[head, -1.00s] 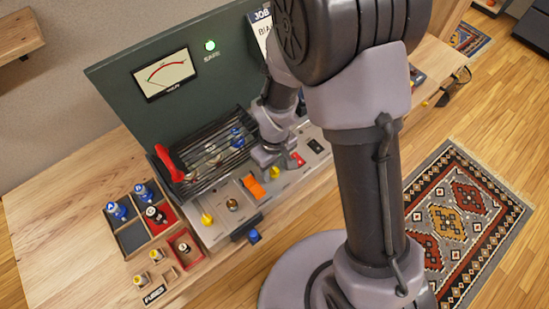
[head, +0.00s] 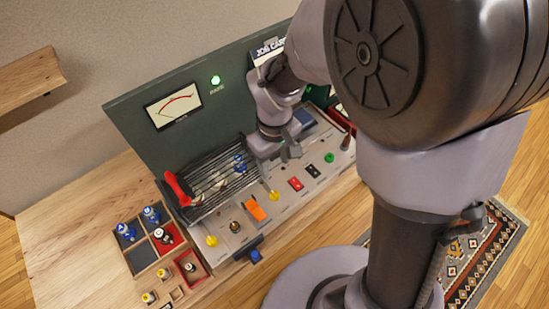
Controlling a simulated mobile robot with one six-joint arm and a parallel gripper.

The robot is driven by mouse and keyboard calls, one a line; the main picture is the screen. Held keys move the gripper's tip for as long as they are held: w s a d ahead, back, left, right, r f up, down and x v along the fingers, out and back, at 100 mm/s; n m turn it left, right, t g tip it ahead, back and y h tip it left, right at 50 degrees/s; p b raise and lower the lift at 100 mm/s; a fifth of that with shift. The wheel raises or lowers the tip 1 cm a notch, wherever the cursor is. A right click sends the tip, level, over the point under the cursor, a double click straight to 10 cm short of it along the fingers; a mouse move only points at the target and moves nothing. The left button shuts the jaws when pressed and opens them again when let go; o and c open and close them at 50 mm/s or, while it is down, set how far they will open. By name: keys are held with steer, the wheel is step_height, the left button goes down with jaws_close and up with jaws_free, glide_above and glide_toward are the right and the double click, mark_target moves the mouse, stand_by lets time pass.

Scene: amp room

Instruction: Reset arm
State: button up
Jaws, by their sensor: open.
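My gripper (head: 281,166) hangs over the console's sloped control panel (head: 226,236), pointing down, to the right of the black slatted rack (head: 210,183). Its jaws are small and partly turned away, but they look open, with nothing visible between them. My arm's large links fill the right of the head view and hide part of the console.
The panel bears yellow knobs (head: 212,241), an orange switch (head: 255,209), a red switch (head: 295,183) and a green knob (head: 329,157). A red-handled tool (head: 178,189) leans at the rack. A wooden tray (head: 136,245) holds blue-topped parts. A green lamp (head: 215,80) glows above.

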steer(key=s+d+r+m+t+y+b, duration=0.2)
steer(key=s+d+r+m+t+b, duration=0.3)
steer(key=s+r+m, duration=0.6)
steer(key=shift+s+d+t+b, duration=0.25)
steer(key=shift+d+t+b, duration=0.15)
steer(key=shift+d+b, duration=0.55)
steer(key=shift+r, duration=0.1)
stand_by(0.7)
